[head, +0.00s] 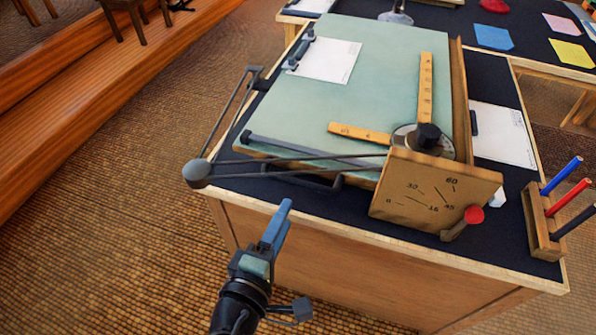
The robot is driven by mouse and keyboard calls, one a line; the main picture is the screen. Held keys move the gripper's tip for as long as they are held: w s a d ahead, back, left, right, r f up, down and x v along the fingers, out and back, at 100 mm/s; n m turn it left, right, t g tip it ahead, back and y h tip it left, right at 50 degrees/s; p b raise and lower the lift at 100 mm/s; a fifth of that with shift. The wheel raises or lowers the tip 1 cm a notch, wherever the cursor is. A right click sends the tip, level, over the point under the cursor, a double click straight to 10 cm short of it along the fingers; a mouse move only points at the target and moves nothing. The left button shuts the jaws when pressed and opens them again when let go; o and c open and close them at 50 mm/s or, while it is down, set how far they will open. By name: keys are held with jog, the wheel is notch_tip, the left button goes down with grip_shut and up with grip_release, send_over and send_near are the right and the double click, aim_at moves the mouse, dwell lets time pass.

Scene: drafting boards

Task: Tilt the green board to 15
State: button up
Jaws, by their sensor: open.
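The pale green board (330,105) lies on the dark top of a wooden desk, looking nearly flat; its exact angle is hard to tell. At its near right corner stands a wooden scale plate (436,193) marked 0, 30, 60, 45 and what looks like 15. A grey lever with a red knob (474,214) sits at the plate's lower right. I cannot make out a pointer's reading. My gripper (280,222) is open and empty, its blue fingers seen nearly edge-on, in front of the desk's near left edge, apart from the board and lever.
A drafting arm (300,160) with a round grey joint (198,173) overhangs the desk's left corner. Yellow rulers (425,88) lie on the board. A wooden pen holder (541,222) stands right of the plate. The floor left of the desk is clear.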

aim_at(300, 186)
jog(key=x, duration=1)
jog(key=shift+w+d+b, duration=0.15)
jog(key=shift+w+b, duration=0.2)
jog(key=shift+w, duration=0.05)
grip_shut()
dwell(0.8)
